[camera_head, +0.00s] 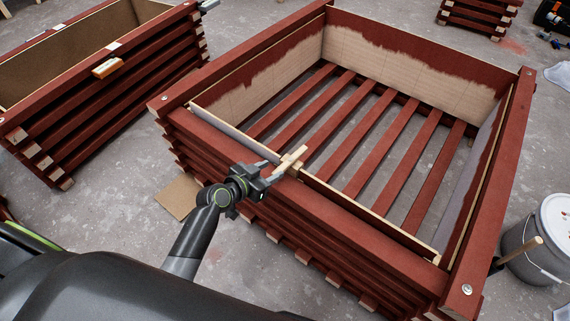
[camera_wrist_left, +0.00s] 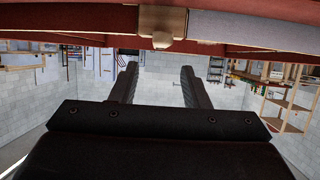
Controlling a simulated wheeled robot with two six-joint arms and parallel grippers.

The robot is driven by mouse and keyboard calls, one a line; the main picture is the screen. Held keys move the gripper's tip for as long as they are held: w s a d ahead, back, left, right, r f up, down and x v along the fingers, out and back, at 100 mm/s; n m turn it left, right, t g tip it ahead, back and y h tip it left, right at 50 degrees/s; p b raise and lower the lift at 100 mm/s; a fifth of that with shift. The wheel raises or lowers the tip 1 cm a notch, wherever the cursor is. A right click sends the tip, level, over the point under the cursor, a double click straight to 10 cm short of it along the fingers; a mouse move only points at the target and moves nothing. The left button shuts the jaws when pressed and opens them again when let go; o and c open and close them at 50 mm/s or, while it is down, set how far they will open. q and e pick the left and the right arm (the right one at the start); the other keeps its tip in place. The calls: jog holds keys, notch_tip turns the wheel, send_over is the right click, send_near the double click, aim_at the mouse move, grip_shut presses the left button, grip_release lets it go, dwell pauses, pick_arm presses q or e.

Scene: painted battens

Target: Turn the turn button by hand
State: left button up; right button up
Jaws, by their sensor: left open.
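The turn button, a small pale wooden piece (camera_head: 291,158), sits on the near rim of the red-painted batten crate (camera_head: 340,218). It lies across the rim, with one end over the crate's inside. In the left wrist view the wooden button (camera_wrist_left: 162,24) shows at the top, beyond the fingertips. My left gripper (camera_head: 275,170) is just outside the near wall, close to the button. In the left wrist view its fingers (camera_wrist_left: 159,74) are apart with nothing between them. Whether a finger touches the button I cannot tell. My right gripper is not in view.
A second red batten crate (camera_head: 130,92) stands at the left with a wooden block (camera_head: 107,68) on its rim. A grey bucket (camera_head: 535,240) stands at the right. A piece of cardboard (camera_head: 178,197) lies on the concrete floor. The slatted crate's inside is empty.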

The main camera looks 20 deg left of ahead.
aim_at(289, 161)
pick_arm(q)
jog(key=b+x, duration=0.1)
jog(key=x, duration=0.5)
jog(key=shift+w, duration=0.1)
jog(key=shift+w+d+f, duration=0.15)
jog(key=shift+w, duration=0.1)
jog(key=shift+w+d, duration=0.15)
jog(key=shift+w, duration=0.15)
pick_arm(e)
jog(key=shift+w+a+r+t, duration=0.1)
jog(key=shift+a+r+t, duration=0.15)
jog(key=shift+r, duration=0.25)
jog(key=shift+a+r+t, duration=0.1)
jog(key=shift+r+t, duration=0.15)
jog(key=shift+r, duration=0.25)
pick_arm(q)
jog(key=shift+f, duration=0.1)
grip_shut()
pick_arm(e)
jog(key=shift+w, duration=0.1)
